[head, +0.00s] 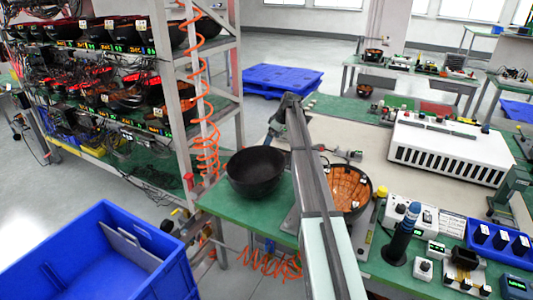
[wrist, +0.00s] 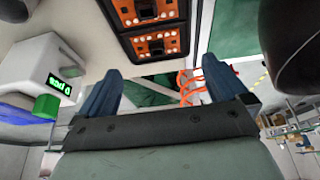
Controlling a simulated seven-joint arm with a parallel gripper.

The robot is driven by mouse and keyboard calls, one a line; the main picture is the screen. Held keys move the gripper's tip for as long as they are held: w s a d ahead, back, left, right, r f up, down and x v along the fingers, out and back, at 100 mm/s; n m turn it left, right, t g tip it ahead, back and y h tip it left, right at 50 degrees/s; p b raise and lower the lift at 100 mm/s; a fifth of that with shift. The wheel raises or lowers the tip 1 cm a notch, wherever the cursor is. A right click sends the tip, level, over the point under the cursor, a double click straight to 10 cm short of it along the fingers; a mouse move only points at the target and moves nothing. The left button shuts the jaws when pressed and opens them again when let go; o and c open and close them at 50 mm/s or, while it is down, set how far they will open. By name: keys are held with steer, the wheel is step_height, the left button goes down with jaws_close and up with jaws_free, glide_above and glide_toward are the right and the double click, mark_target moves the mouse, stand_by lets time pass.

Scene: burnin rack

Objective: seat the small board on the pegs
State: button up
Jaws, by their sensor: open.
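My gripper (wrist: 160,90) is open in the wrist view, with its two dark blue fingers wide apart and nothing between them. In the head view my arm crosses the middle of the bench, and the gripper cannot be made out clearly. A dark panel (wrist: 190,8) with two orange, white-dotted boards (wrist: 158,45) shows beyond the fingers at the top of the wrist view. In the head view a black bowl-shaped shell (head: 348,192) with an orange inside and small white pieces is partly hidden by my arm. I cannot tell which piece is the small board, and the pegs are not distinguishable.
An empty black bowl (head: 257,172) stands at the bench's left corner. A white slotted box (head: 450,150), a dark blue cylinder (head: 402,235) and small devices occupy the right.

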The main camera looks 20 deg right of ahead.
steer(key=shift+x, duration=2.75)
steer(key=shift+w+f, duration=0.15)
steer(key=shift+f, duration=0.25)
steer(key=shift+f, duration=0.15)
steer(key=c, duration=0.6)
steer(key=shift+w+d, duration=0.15)
steer(key=shift+d, duration=0.1)
steer(key=c, duration=1.1)
jaws_close()
steer(key=shift+a, duration=0.1)
